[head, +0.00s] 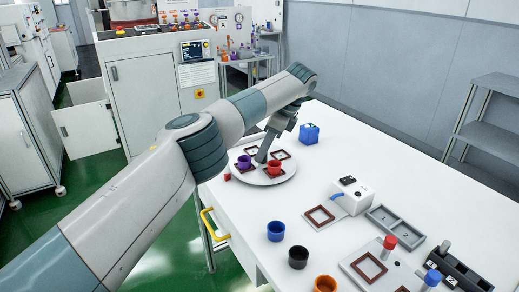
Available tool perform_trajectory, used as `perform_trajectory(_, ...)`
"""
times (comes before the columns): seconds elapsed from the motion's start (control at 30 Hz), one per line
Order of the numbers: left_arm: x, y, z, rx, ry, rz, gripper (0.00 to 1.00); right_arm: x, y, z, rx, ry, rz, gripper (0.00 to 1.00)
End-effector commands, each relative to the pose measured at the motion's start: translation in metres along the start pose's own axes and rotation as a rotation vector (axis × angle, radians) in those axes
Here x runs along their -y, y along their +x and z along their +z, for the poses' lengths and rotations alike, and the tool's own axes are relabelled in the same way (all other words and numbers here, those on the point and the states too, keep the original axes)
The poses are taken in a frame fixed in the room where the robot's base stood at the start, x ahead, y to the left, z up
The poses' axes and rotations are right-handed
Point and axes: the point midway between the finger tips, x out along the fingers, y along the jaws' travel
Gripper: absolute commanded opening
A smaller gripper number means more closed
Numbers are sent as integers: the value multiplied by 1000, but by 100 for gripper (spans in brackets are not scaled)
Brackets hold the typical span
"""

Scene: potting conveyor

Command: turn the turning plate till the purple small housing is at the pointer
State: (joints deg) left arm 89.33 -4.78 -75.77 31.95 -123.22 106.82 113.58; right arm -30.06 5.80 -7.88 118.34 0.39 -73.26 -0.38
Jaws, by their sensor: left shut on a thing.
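The turning plate (262,181) is a round white disc on the white table, with several dark red square frames on it. The purple small housing (243,162) stands upright at its left side. A red housing (274,168) stands at its front right. A small red piece (227,177), which looks like the pointer, sits by the plate's left front edge, a short way from the purple housing. My left gripper (262,157) reaches down to the middle of the plate between the housings and is shut; its fingers hide what they hold there. My right gripper is out of view.
A blue block (310,133) stands behind the plate. Blue (276,231), black (298,257) and orange (325,284) cups stand along the front left edge. A grey tray (394,228) and fixtures fill the right front.

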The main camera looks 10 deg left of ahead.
Motion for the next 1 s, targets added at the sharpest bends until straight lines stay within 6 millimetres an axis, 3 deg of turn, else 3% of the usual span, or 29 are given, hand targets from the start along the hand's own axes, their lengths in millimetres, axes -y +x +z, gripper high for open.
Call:
perform_trajectory(0.6,-2,-3,-2,2,-29,5,0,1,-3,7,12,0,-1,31)
perform_trajectory(0.63,-2,-3,-2,2,-28,5,25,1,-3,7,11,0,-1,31)
perform_trajectory(0.7,-2,-3,-2,2,-28,6,39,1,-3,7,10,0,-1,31)
perform_trajectory(1.0,-2,-2,-4,1,-26,9,39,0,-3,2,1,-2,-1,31)
